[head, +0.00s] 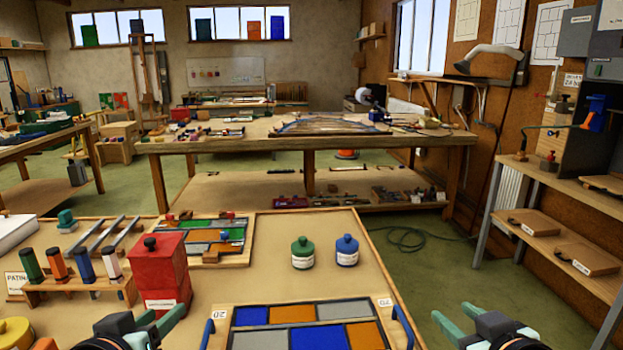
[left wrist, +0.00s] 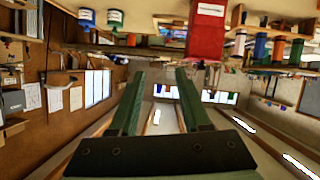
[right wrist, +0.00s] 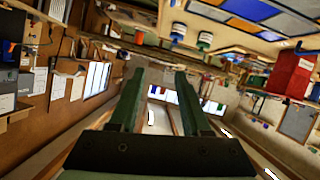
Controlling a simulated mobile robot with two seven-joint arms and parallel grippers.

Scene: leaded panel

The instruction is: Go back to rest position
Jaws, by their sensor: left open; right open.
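My left gripper (head: 162,313) is at the bottom of the head view, in front of the red box (head: 158,268) on the near table. In the left wrist view its two green fingers (left wrist: 160,75) are apart with nothing between them. My right gripper (head: 454,313) is at the lower right of the head view, beyond the table's right edge. In the right wrist view its fingers (right wrist: 160,72) are also apart and empty. The leaded panel (head: 301,337), with blue, grey and orange panes, lies on the table between the grippers, cut off by the lower picture edge.
A green jar (head: 302,254) and a blue jar (head: 347,252) stand behind the panel. A smaller coloured panel (head: 215,240) lies behind the red box. A rack with several coloured-handled tools (head: 72,290) stands at left. Green floor (head: 440,262) is open right of the table (head: 385,275).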

